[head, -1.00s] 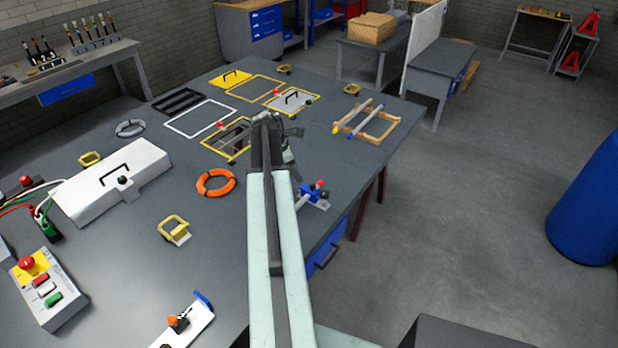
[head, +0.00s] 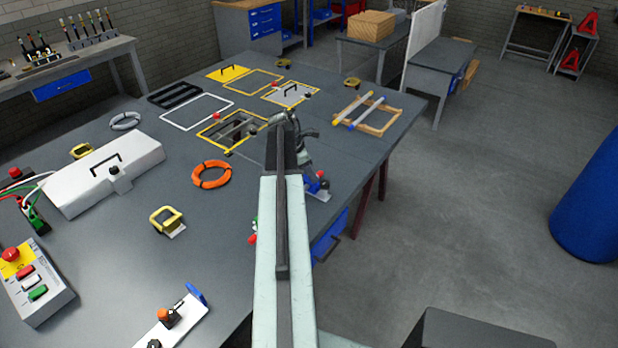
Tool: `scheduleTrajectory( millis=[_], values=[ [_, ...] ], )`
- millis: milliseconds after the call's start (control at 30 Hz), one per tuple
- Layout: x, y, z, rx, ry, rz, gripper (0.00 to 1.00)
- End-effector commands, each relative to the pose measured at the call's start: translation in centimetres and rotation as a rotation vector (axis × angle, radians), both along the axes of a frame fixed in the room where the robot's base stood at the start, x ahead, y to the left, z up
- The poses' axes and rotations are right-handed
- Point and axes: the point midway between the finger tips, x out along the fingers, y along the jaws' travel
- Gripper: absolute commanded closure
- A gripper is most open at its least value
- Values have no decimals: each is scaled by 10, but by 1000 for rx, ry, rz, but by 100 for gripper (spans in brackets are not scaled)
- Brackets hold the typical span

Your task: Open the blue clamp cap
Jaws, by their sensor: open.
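Two blue parts could be the clamp cap, and I cannot tell which. One is a small blue piece (head: 197,293) at the end of a white plate (head: 172,325) with an orange knob (head: 168,315), near the front of the bench. The other is a blue fixture (head: 319,190) with a red knob at the bench's right edge, partly hidden by my arm. My gripper (head: 308,140) is at the far end of my outstretched arm, above the bench and just beyond the blue fixture in the picture. It is open, and its fingers are small and dark.
An orange ring (head: 212,174), a yellow-handled block (head: 167,221) and a white cover (head: 104,174) lie left of my arm. A button box (head: 35,283) stands at far left. Frames and a wooden rack (head: 372,118) lie farther back.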

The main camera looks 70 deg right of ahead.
Motion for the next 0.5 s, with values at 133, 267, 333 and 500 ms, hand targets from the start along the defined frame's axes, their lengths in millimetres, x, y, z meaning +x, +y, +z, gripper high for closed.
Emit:
scheduleTrajectory(
  millis=[133, 267, 333, 500],
  values=[
    [0, 0, 1, 0, 0, 0, 71],
    [1, 0, 1, 0, 0, 0, 100],
    [1, 0, 1, -1, -1, 0, 100],
    [1, 0, 1, -1, -1, 2, 100]
  ],
)
